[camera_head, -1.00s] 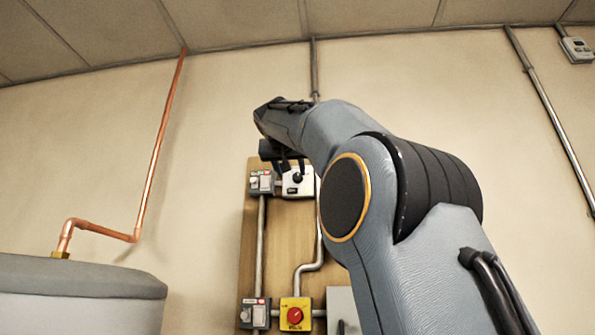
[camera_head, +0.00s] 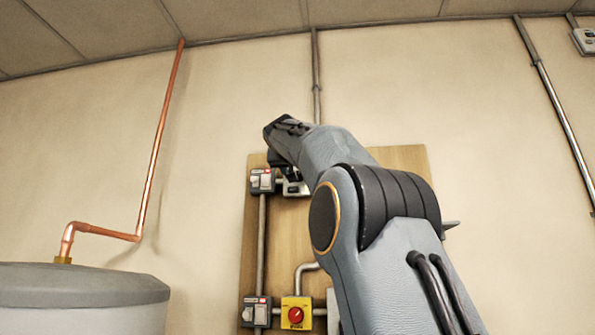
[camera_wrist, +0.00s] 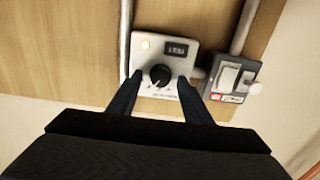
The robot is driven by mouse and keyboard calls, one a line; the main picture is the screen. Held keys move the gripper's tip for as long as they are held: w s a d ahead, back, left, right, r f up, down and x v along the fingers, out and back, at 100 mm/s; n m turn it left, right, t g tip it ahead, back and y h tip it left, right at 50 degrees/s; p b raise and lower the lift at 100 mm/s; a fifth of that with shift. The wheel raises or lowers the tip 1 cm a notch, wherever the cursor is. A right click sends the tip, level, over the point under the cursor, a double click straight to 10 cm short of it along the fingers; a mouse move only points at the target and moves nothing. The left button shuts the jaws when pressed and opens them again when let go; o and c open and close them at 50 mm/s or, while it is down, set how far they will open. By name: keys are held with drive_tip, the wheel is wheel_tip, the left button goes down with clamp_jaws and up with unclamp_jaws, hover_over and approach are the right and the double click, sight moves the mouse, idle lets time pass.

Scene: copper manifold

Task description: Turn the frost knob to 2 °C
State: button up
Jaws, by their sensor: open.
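The display digits and scale marks are too small to read. My gripper (camera_wrist: 160,78) is open, with one finger to each side of the knob in this view. Whether the fingers touch the knob or stand short of it I cannot tell. In the head view the box (camera_head: 300,190) is mostly hidden behind my gripper (camera_head: 289,170), and its knob is hidden.
A grey switch box (camera_wrist: 229,80) sits close beside the white box. Both are on a wooden board (camera_head: 285,235) with metal conduits. A yellow box with a red knob (camera_head: 296,314) is lower down. A grey tank (camera_head: 80,287) with copper pipe stands left.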

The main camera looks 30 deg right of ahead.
drive_tip(key=c, duration=1)
drive_tip(key=shift+c, duration=0.2)
drive_tip(key=shift+n, duration=0.4)
drive_tip(key=shift+w+a+f+n+p, duration=0.15)
drive_tip(key=shift+n+p, duration=0.45)
drive_tip(key=shift+n, duration=3.65)
drive_tip(key=shift+s+f+n+p, duration=0.1)
drive_tip(key=shift+n+p, duration=0.5)
drive_tip(key=shift+n, duration=3.65)
drive_tip(key=shift+w, duration=0.1)
